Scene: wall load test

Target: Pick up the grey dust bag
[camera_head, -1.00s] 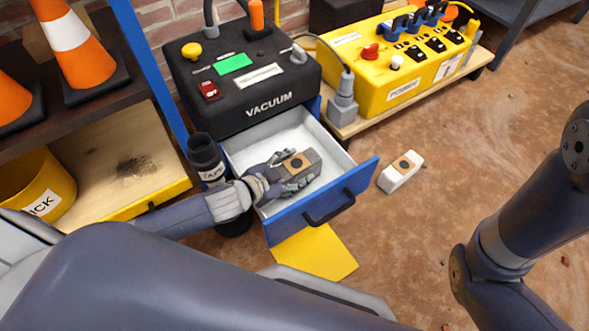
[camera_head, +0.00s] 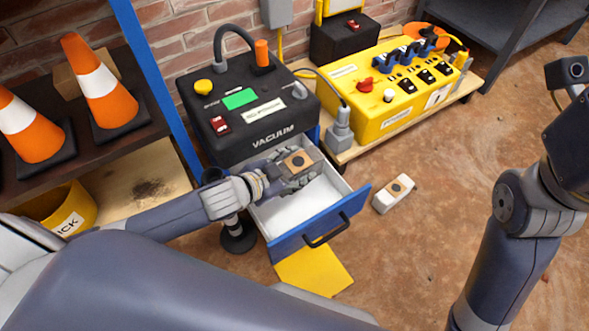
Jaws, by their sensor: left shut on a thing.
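The grey dust bag (camera_head: 299,161) has a tan square plate with a dark round hole on its top. It is at the back part of the open blue drawer (camera_head: 298,211), under the black vacuum unit (camera_head: 252,110). My left gripper (camera_head: 284,172) comes in from the left and is shut on the bag, with its fingers around the side. I cannot tell whether the bag touches the drawer floor. The front of the white drawer floor is bare. My right arm shows at the right edge, but its gripper is not in view.
A white dust bag (camera_head: 393,194) with a similar plate lies on the floor right of the drawer. A yellow power box (camera_head: 395,92) stands on a low wooden board. Orange cones (camera_head: 97,85) stand on a shelf at the left. The brown floor at the right is mostly free.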

